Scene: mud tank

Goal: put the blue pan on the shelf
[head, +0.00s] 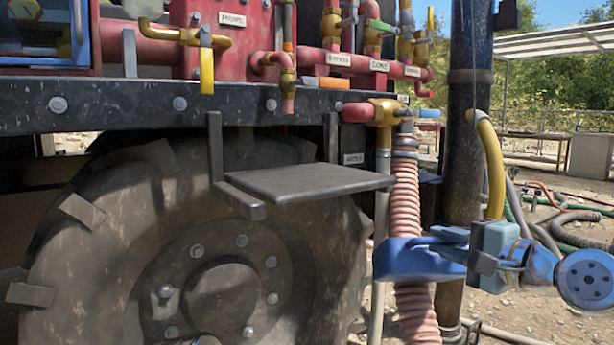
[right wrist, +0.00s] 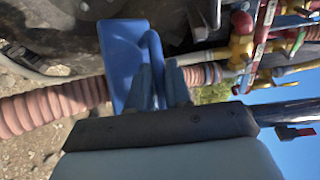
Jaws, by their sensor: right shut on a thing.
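The blue pan (head: 408,261) hangs in the air right of and below the shelf, in front of the ribbed pink hose. The shelf (head: 305,182) is a flat dark plate on brackets above the big tire, and its top is bare. My right gripper (head: 468,250) is shut on the pan's handle, at the pan's right side. In the right wrist view the pan (right wrist: 122,58) shows beyond the fingers (right wrist: 160,86), with its curved handle between them.
A large muddy tire (head: 100,235) fills the space under the shelf. Red pipes and valves (head: 340,62) run above it. The ribbed hose (head: 405,195) and a dark vertical post (head: 466,130) stand right of the shelf. Hoses (head: 565,235) lie on the gravel at the right.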

